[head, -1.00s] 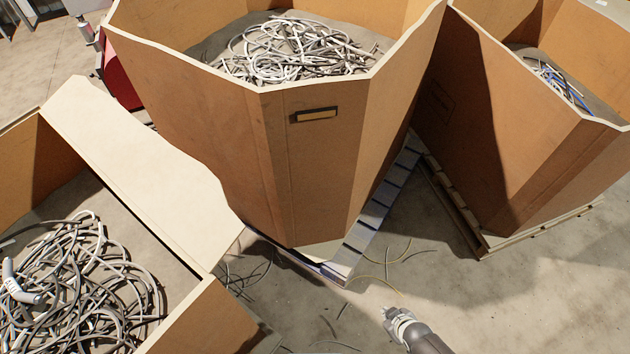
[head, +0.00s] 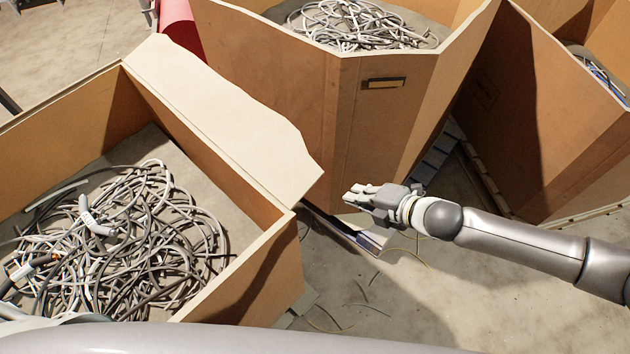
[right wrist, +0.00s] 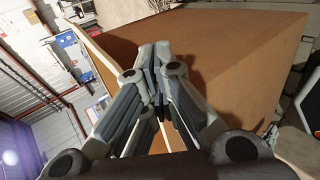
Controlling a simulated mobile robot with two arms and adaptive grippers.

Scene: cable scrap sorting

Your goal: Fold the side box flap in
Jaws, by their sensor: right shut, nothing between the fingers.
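The open box (head: 245,285) at the left holds a tangle of grey cables. Its pale side flap (head: 220,115) hangs outward from the top edge of the wall facing the middle box, its free edge wavy. My right gripper (head: 352,194) is shut and empty, just right of the flap's near right corner, with a small gap showing between them. In the right wrist view its fingers (right wrist: 162,50) are together, with a brown cardboard wall (right wrist: 215,60) behind them. My left gripper is not in view.
A tall brown box (head: 350,120) with cables stands behind my right gripper on a pallet. Another box (head: 540,120) stands to its right. The concrete floor (head: 420,300) at the front right is mostly clear, with a few loose cable scraps.

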